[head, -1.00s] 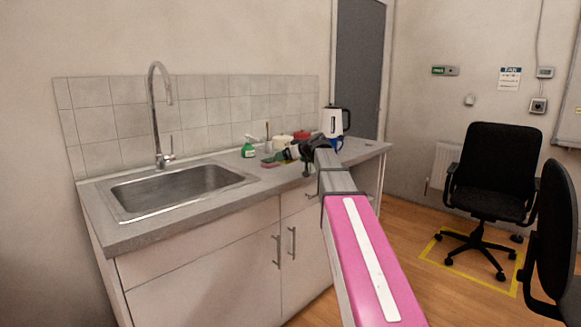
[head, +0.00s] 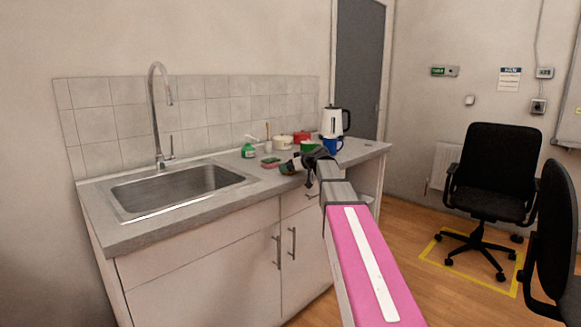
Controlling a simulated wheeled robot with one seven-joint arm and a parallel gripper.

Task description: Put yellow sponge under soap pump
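The soap pump is a green bottle with a white pump head (head: 248,150). It stands upright on the counter, right of the sink and near the tiled wall. A small pink and green sponge (head: 270,162) lies to its right. My gripper (head: 289,167) is low over the counter, right of that sponge. A small yellow-green patch shows at the fingertips and may be the yellow sponge (head: 287,171). It is mostly hidden by the gripper. The fingers are too small and dark to tell whether they are open or shut on it.
The sink (head: 180,188) with its tall tap (head: 157,120) is at the left. Behind my gripper stand a cream pot (head: 283,142), a red pot (head: 302,137), a green mug (head: 309,147), a blue mug (head: 332,145) and a white kettle (head: 333,122). Bare counter lies in front of the soap pump.

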